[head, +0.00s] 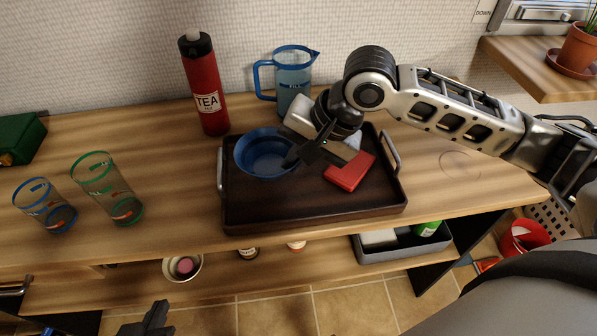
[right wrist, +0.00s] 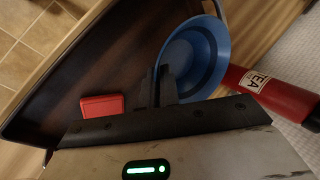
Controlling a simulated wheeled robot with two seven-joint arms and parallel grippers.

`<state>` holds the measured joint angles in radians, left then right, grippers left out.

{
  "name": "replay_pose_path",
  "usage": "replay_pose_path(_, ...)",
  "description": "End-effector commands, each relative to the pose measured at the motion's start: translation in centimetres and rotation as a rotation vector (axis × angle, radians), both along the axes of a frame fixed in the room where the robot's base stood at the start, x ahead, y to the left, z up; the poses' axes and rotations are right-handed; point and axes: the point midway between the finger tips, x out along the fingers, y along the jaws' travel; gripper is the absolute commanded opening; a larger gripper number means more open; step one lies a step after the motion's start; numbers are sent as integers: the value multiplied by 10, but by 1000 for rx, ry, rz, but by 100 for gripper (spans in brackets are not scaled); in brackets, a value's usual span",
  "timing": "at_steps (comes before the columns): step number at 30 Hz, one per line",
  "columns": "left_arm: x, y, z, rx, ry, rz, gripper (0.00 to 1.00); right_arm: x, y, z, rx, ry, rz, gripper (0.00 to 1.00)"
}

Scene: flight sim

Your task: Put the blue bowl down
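The blue bowl (head: 262,151) is upright over the left part of the dark brown tray (head: 300,217). I cannot tell whether its base touches the tray. My right gripper (head: 291,158) is shut on the bowl's right rim. In the right wrist view its fingers (right wrist: 165,86) pinch the edge of the bowl (right wrist: 203,55), and the tray floor (right wrist: 95,75) lies below. Part of my left gripper (head: 148,322) shows at the bottom edge of the head view, low in front of the shelf, away from the bowl; its opening is unclear.
A red block (head: 350,172) lies in the tray, right of the bowl. A red tea flask (head: 205,90) and a blue pitcher (head: 293,82) stand behind. Two glasses, blue-rimmed (head: 45,205) and green-rimmed (head: 107,188), stand left. The counter between glasses and tray is clear.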

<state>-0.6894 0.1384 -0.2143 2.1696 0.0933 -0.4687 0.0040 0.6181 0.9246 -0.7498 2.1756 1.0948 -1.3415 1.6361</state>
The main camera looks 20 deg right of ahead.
Motion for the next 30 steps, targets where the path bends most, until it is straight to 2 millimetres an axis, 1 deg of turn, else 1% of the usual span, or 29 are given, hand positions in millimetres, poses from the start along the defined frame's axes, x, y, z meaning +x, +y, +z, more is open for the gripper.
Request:
replay_pose_path(5, -1, 0, -3, -3, 2, 2, 0, 5, -6, -10, -1, 0, -1, 0)
replay_pose_path(6, -1, 0, -4, -5, 4, 2, 0, 8, -9, -14, -1, 0, -3, 0)
replay_pose_path(9, -2, -1, -8, -10, 5, 3, 0, 6, -8, -32, 0, 3, 1, 0)
replay_pose_path(12, -2, -1, -8, -17, 4, 5, 0, 7, -8, -42, -2, 0, 0, 0)
replay_pose_path(22, 0, -1, 0, -19, -7, 6, 0, 7, -7, -43, 0, 0, 1, 0)
replay_pose_path(23, 0, -1, -1, -19, -7, 6, 0, 7, -7, -44, -1, 0, 1, 9)
replay_pose_path(24, 0, -1, -1, -18, -7, 6, 0, 7, -7, -44, -1, 0, 1, 20)
replay_pose_path(25, 0, -1, -1, -18, -7, 6, 0, 7, -7, -44, -1, 0, 1, 25)
replay_pose_path(30, 0, -1, -3, -17, -4, 6, 0, 7, -7, -44, -1, 0, 1, 25)
